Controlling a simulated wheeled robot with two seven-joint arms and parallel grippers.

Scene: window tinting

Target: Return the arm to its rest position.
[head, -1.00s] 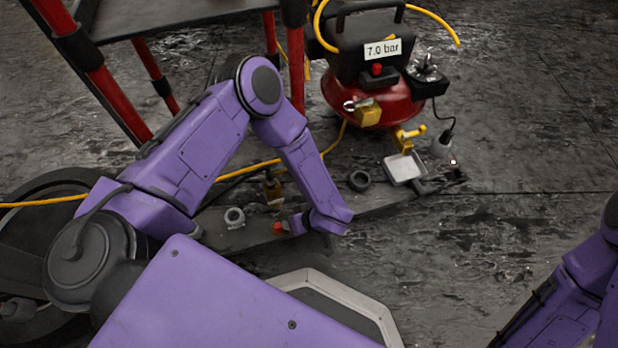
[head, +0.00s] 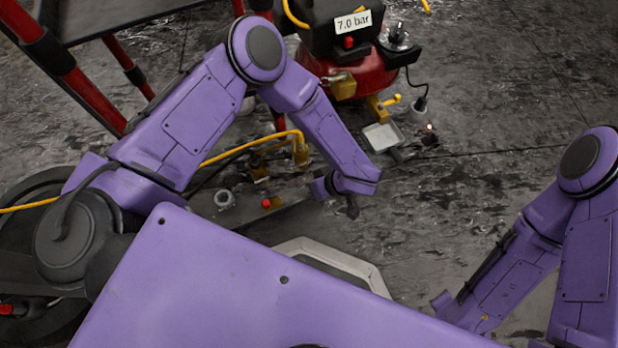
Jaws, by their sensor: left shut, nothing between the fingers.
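My left arm (head: 320,130) is purple, comes in from the left and bends down at its elbow. My left gripper (head: 352,207) shows as a small dark tip below the purple wrist, shut and empty, over the dark floor just right of the low board. My right arm (head: 585,245) is bent at the right edge, its forearm slanting down to the left. Its gripper does not show; my purple body covers the area below the wrist.
A red compressor (head: 370,75) labelled 7.0 bar stands at the top. A small grey tray (head: 382,136) lies below it. A metal ring (head: 224,199) and a red-topped item (head: 266,204) sit left of my left gripper. A red-legged stand (head: 85,90) is at upper left. The floor at right is clear.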

